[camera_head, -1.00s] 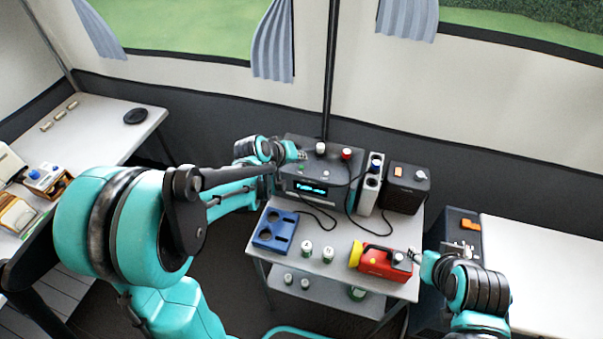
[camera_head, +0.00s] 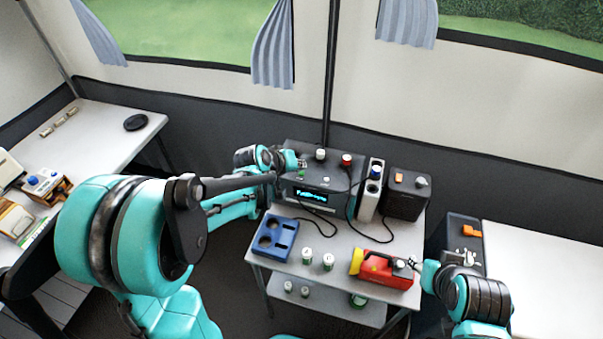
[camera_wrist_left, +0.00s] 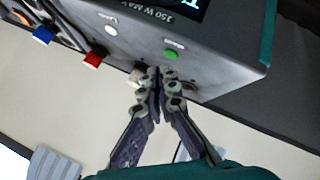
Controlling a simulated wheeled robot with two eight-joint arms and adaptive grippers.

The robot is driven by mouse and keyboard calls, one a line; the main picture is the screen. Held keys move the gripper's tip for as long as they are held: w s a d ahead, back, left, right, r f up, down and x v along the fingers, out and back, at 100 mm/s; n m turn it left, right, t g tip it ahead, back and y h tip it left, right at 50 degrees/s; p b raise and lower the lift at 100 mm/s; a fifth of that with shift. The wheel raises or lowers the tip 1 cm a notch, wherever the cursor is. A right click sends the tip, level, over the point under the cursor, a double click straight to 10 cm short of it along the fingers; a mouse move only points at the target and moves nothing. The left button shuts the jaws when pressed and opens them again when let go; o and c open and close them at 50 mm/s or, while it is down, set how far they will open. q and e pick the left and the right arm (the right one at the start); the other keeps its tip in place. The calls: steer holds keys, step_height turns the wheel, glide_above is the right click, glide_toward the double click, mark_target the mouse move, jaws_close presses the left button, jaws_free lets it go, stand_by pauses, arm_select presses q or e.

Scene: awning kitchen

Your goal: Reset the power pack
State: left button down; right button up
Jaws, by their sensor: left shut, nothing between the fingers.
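The power pack (camera_head: 322,183) is a dark grey box with a lit display, standing at the back of the small table. It also fills the top of the left wrist view (camera_wrist_left: 215,62), upside down. A green button (camera_wrist_left: 170,54) and a white knob (camera_wrist_left: 137,77) sit on its panel. My left gripper (camera_head: 302,163) is at the pack's top left; its fingertips (camera_wrist_left: 156,72) are together and empty, just beside the green button. I cannot tell whether they touch the panel. My right gripper (camera_head: 412,263) is beside the red and yellow torch (camera_head: 385,269); its jaw state is unclear.
On the table (camera_head: 345,245) are a blue holder (camera_head: 275,237), small cans (camera_head: 328,262), a white socket strip (camera_head: 370,192) and a black box (camera_head: 406,195). Cables run across the front. A white counter at right is clear.

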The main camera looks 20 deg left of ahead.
mark_target(300, 175)
arm_select(q)
steer(key=shift+f, duration=0.1)
stand_by(0.5)
steer(key=shift+f+b, duration=0.3)
steer(key=shift+b, duration=0.1)
steer(key=shift+f, duration=0.3)
stand_by(0.5)
steer(key=shift+r, duration=0.1)
steer(key=shift+r+p, duration=0.35)
steer(key=shift+r, duration=0.3)
step_height(300, 175, up, 5)
steer(key=p, duration=0.4)
stand_by(0.4)
